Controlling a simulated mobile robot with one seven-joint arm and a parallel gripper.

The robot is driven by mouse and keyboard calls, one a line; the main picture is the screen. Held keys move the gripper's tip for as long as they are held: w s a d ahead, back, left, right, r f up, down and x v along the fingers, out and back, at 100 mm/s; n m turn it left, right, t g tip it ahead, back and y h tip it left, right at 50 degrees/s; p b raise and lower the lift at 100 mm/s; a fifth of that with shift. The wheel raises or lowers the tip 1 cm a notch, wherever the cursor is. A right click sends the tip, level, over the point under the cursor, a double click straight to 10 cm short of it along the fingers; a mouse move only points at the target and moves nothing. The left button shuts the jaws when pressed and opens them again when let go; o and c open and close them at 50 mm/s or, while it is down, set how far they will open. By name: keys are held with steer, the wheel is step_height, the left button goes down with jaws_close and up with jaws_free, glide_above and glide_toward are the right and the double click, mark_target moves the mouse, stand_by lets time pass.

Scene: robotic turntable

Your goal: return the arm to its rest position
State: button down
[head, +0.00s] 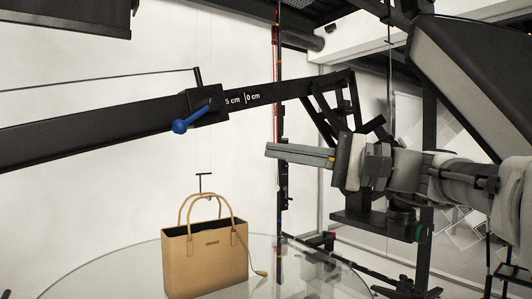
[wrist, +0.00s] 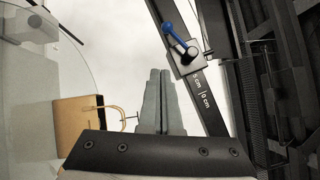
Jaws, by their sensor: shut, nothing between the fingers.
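My gripper (head: 271,150) is at the centre right of the head view, at the end of my arm, which reaches in from the right. Its fingers point left and are closed together with nothing between them. In the wrist view the two grey fingers (wrist: 160,74) lie side by side. My gripper is up and to the right of the tan handbag (head: 207,262), clear of it, and appears below the black boom.
The handbag stands upright on a round glass turntable (head: 110,273); it also shows in the wrist view (wrist: 75,125). A black boom (head: 100,132) with a blue-handled clamp (head: 193,119) crosses above. A dark softbox (head: 475,75) hangs at upper right. A thin vertical pole (head: 277,100) stands behind.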

steer(key=s+f+g+h+p, duration=0.1)
steer(key=s+f+h, duration=0.2)
steer(key=f, duration=0.3)
steer(key=s+f+n+h+p, duration=0.1)
steer(key=s+f+h, duration=0.3)
steer(key=f, duration=0.3)
steer(key=s+f+g+h+p, duration=0.1)
steer(key=s+f+h, duration=0.2)
steer(key=f, duration=0.3)
steer(key=s+d+f+n+t+h+p, duration=0.1)
steer(key=s+d+f+n+h+p, duration=0.1)
steer(key=s+d+f+n+h, duration=0.2)
steer(key=s+d+f+h, duration=0.3)
steer(key=d+f+h, duration=0.1)
steer(key=d+f, duration=0.2)
steer(key=shift+s+f+n+h, duration=0.3)
steer(key=shift+s+f+n, duration=0.1)
steer(key=shift+f, duration=0.15)
steer(key=shift+w+d+r, duration=0.1)
steer(key=shift+d+r, duration=0.05)
steer(key=shift+d, duration=0.05)
